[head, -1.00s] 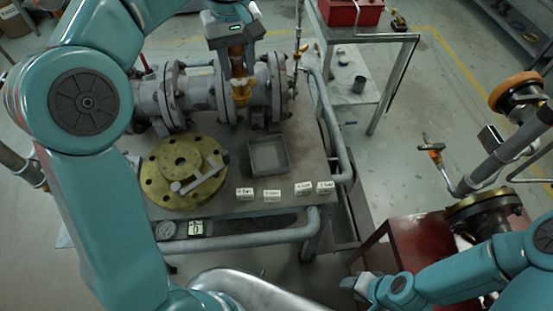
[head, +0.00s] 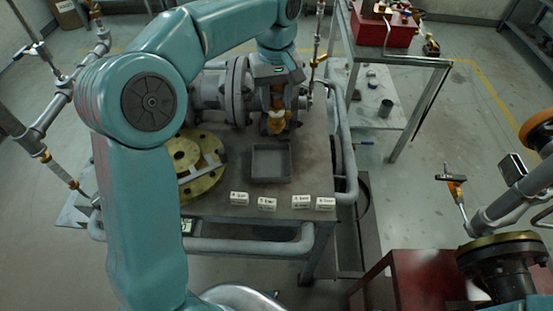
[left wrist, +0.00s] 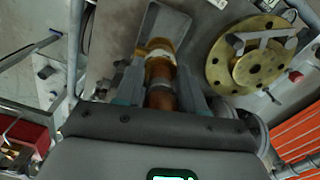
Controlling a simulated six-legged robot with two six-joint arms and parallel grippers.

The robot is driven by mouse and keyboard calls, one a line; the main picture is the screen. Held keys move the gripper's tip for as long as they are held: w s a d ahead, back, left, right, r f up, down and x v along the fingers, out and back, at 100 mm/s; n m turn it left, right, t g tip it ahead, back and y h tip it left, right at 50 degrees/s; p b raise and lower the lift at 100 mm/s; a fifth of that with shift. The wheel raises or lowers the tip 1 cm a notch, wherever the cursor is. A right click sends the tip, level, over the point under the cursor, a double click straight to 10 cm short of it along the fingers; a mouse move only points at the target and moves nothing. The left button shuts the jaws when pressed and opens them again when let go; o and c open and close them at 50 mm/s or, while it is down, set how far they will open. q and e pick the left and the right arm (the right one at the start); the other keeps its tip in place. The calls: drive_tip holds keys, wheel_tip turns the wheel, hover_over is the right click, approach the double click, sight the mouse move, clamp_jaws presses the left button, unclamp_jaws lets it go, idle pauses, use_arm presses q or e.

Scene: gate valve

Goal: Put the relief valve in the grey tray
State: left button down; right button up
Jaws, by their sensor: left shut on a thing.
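The relief valve (head: 277,123) is a brass-orange body with a pale band, held upright by my left gripper (head: 276,104). In the left wrist view, both fingers of the gripper (left wrist: 160,88) close on the sides of the valve (left wrist: 160,72). The square grey tray (head: 271,164) lies on the bench and looks empty. In the head view the valve's lower end is just beyond the tray's far rim. In the left wrist view the tray (left wrist: 164,28) lies past the valve's end, partly hidden by it. My right gripper is out of the head view.
A yellow flange (head: 205,170) with a grey tool on it lies left of the tray. Several white label blocks (head: 267,204) stand along the bench's front edge. A grey flanged pipe (head: 215,95) runs behind. A red box (head: 385,25) sits on a side table.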

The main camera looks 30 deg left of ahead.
use_arm(q)
wheel_tip(320, 180, down, 17)
drive_tip(key=shift+b, duration=0.4)
drive_tip(key=shift+d+f, duration=0.1)
drive_tip(key=shift+f, duration=0.15)
drive_tip(key=c, duration=0.7)
unclamp_jaws()
drive_tip(key=shift+o, duration=0.2)
